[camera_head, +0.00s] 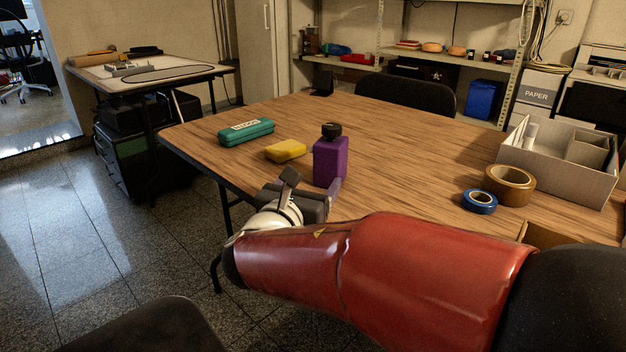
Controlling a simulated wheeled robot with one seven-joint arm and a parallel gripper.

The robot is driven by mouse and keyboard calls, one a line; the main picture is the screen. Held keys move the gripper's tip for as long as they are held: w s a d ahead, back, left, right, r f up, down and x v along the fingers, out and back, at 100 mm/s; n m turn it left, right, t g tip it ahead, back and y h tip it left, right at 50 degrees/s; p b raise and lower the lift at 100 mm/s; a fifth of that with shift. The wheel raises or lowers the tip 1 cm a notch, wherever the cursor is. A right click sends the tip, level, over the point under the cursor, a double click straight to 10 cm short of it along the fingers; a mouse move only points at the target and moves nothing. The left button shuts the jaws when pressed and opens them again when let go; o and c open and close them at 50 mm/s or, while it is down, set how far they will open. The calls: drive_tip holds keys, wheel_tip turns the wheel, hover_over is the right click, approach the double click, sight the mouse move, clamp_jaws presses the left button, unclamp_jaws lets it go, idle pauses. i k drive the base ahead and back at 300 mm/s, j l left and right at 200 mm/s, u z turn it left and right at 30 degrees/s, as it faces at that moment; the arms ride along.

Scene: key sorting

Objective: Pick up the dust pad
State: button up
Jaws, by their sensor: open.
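A small yellow block (286,150), which looks like the dust pad, lies flat on the wooden table (420,140) near its left edge. It sits between a teal case and a purple bottle. My gripper (313,182) is open and empty at the table's near left edge. It is nearer to me than the yellow block and apart from it in the picture. My red forearm hides part of the near table edge.
The purple bottle (330,160) with a black cap stands upright just beyond my gripper. The teal case (246,132) lies farther left. Blue tape (479,202), brown tape (510,186) and a grey divided box (560,165) are at right. The table's middle is clear.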

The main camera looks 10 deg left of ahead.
sight(280, 153)
drive_tip(key=k+j, duration=0.2)
drive_tip(key=k, duration=0.3)
drive_tip(key=k+j, duration=0.2)
drive_tip(key=k, duration=0.25)
